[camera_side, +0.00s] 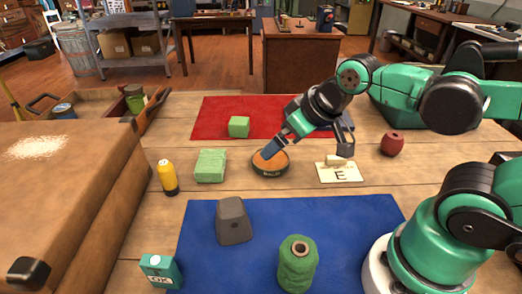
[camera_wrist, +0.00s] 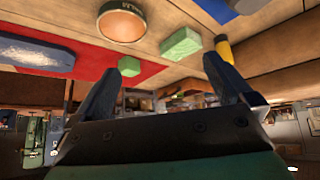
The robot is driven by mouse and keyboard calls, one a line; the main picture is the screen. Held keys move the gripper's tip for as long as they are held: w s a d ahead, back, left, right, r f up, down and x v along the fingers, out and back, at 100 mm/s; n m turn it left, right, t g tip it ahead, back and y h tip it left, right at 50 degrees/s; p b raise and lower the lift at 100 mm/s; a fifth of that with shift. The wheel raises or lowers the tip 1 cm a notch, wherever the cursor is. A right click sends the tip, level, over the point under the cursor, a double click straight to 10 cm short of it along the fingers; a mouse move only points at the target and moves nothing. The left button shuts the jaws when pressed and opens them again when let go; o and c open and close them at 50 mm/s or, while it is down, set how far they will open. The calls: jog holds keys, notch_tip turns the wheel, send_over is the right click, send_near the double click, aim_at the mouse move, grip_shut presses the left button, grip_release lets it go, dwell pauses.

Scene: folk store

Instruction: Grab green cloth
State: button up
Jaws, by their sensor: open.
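The green cloth (camera_side: 211,165) looks like a folded, light green pad lying flat on the wooden table, left of the round tin. In the wrist view the cloth (camera_wrist: 180,43) shows beyond the space between the fingers. My gripper (camera_side: 306,150) is open and empty, with its fingers spread above the table to the right of the cloth. One finger overlaps the tin in the side view; I cannot tell whether they touch. Both fingers also show in the wrist view (camera_wrist: 163,68), apart from the cloth.
A round tin (camera_side: 270,171) with an orange-brown top stands between gripper and cloth. A green block (camera_side: 239,126) sits on the red mat (camera_side: 210,118). A yellow bottle (camera_side: 168,177) stands left of the cloth. A card marked E (camera_side: 340,174) lies right of the tin.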

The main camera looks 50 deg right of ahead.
jog(key=w+n+h, duration=0.2)
jog(key=w+n, duration=0.2)
jog(key=n, duration=0.2)
jog(key=n+h, duration=0.5)
jog(key=n, duration=1)
send_near(210, 159)
jog(key=d, duration=0.3)
jog(key=shift+s+d+r+t, duration=0.1)
jog(key=shift+t, duration=0.2)
jog(key=f+n, duration=0.1)
jog(key=a+f+n+t+h, duration=0.1)
jog(key=n, duration=0.1)
jog(key=a+f+n, duration=0.1)
jog(key=n, duration=0.1)
jog(key=shift+w+a+f+h, duration=0.2)
jog(key=shift+w+a+h, duration=0.05)
jog(key=shift+h, duration=0.15)
jog(key=shift+w+f, duration=0.1)
jog(key=shift+f, duration=0.05)
jog(key=shift+x, duration=2.65)
jog(key=c, duration=1.1)
jog(key=shift+o, duration=0.2)
jog(key=shift+r, duration=0.25)
